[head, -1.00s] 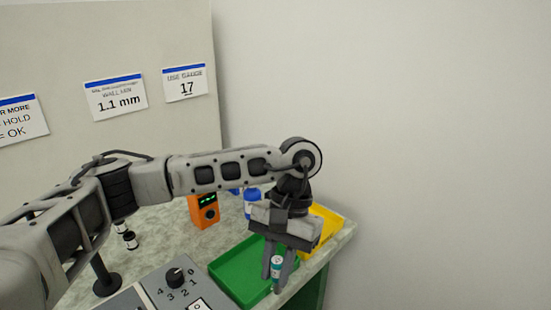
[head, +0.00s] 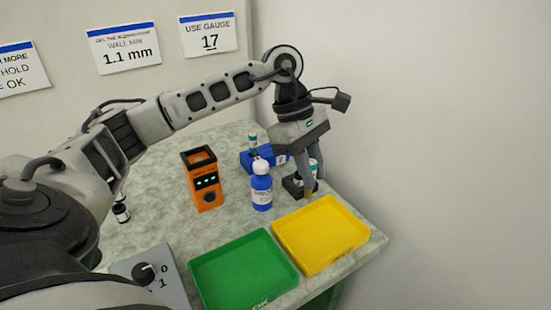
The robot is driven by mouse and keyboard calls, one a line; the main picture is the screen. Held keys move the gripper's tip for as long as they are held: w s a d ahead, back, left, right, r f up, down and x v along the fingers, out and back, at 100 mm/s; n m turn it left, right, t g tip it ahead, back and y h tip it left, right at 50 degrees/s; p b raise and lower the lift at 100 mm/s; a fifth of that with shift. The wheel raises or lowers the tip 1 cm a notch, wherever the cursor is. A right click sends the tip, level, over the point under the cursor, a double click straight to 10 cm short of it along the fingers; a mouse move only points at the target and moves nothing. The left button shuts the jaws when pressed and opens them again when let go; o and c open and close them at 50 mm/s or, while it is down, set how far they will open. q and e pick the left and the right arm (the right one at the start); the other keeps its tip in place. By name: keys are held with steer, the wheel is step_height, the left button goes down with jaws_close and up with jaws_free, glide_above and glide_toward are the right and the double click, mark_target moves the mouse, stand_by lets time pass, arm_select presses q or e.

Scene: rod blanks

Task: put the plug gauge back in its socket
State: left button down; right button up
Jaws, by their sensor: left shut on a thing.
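My left gripper (head: 312,186) points down at the back right of the bench, shut on the plug gauge (head: 314,167), a small piece with a teal and white body. The fingers hide much of it. A small black block (head: 292,187), perhaps the socket, is just left of and partly behind the fingertips. I cannot tell whether the gauge is over it, in it or beside it. A blue holder (head: 247,161) stands farther back with another teal-topped piece (head: 253,141) upright at it. My right gripper is not in view.
A blue bottle (head: 262,190) stands close left of the gripper, with an orange meter (head: 204,183) left of it. A yellow tray (head: 345,250) and a green tray (head: 208,282) lie in front, both empty. A grey control box (head: 170,275) is front left. The wall is close behind.

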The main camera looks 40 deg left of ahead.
arm_select(q)
steer(key=w+a+r+n+t+y+b, duration=0.1)
steer(key=a+r+n+t+y, duration=0.15)
steer(key=a+n, duration=0.6)
steer(key=w+a+r+n+t+y+b, duration=0.15)
steer(key=a+r+n+y, duration=0.25)
steer(key=n, duration=0.9)
steer(key=shift+w+a+f+p, duration=0.35)
steer(key=shift+w+a+f, duration=1.15)
steer(key=shift+f, duration=0.6)
steer(key=shift+w+a+f+p, duration=0.35)
steer(key=shift+w+a+f, duration=0.75)
steer(key=shift+w+f, duration=0.85)
steer(key=shift+w+a+f+p, duration=0.35)
steer(key=shift+w+a+f, duration=1.1)
steer(key=shift+f, duration=0.75)
steer(key=shift+w+d, duration=0.1)
steer(key=shift+d, duration=0.05)
steer(key=c, duration=1.7)
jaws_free()
steer(key=shift+f, duration=0.15)
steer(key=o, duration=0.4)
